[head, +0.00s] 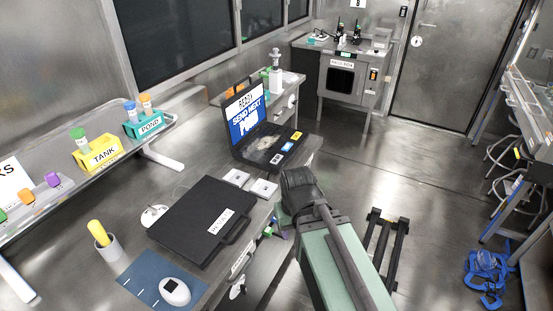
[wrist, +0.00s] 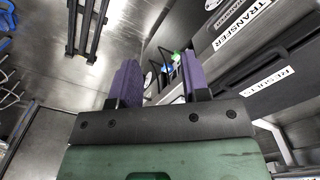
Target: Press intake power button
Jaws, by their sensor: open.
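I cannot make out a part labelled as the intake power button in either view. An open black case (head: 280,152) stands on the bench in the head view. In the head view my own arm hides most of the gripper.
A yellow tank rack (head: 98,152) and a teal pond rack (head: 144,124) stand on the left shelf. A grey cabinet (head: 345,80) stands at the back.

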